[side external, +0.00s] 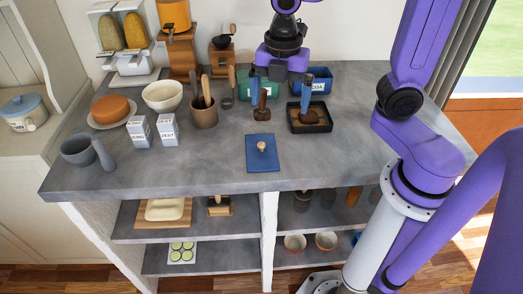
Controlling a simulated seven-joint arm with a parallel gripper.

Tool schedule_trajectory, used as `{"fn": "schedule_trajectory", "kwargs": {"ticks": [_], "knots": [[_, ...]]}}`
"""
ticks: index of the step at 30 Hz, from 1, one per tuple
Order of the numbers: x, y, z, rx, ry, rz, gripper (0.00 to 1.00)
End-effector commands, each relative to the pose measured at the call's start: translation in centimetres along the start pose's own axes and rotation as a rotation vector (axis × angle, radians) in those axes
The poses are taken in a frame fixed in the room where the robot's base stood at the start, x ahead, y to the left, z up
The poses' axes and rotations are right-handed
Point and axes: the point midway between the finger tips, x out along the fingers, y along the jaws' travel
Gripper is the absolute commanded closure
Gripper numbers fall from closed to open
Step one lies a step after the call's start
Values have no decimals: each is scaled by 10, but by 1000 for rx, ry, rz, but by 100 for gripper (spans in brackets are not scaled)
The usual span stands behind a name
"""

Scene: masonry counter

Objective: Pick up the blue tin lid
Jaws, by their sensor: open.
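The blue tin lid (262,158) lies flat near the front of the grey counter in the side external view. It is a blue rectangle with a small pale wooden knob (262,147) at its middle. My gripper (284,110) is behind the lid and to its upper right in the picture. Its two blue fingers are spread wide with nothing held between them. The lid is apart from the gripper and nothing covers it. A blue open tin (319,79) and a green tin (244,88) stand behind the fingers, partly hidden by my gripper.
A black tray (326,127) is under the right finger. Counter around the lid is clear.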

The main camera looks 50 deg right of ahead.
Motion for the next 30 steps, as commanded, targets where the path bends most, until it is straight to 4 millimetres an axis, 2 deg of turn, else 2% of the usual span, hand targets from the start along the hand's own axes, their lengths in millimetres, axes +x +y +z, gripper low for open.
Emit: {"fn": "schedule_trajectory", "kwargs": {"ticks": [1, 6, 14, 17, 30], "knots": [[-1, 11, 5, -57, -1, -1, 0], [-5, 35, 19, -239, -1, -6, 0], [-4, 47, 28, -356, 0, -10, 0], [8, 46, 28, -359, 0, -14, 0], [90, 45, 28, -358, 1, -16, 0]]}}
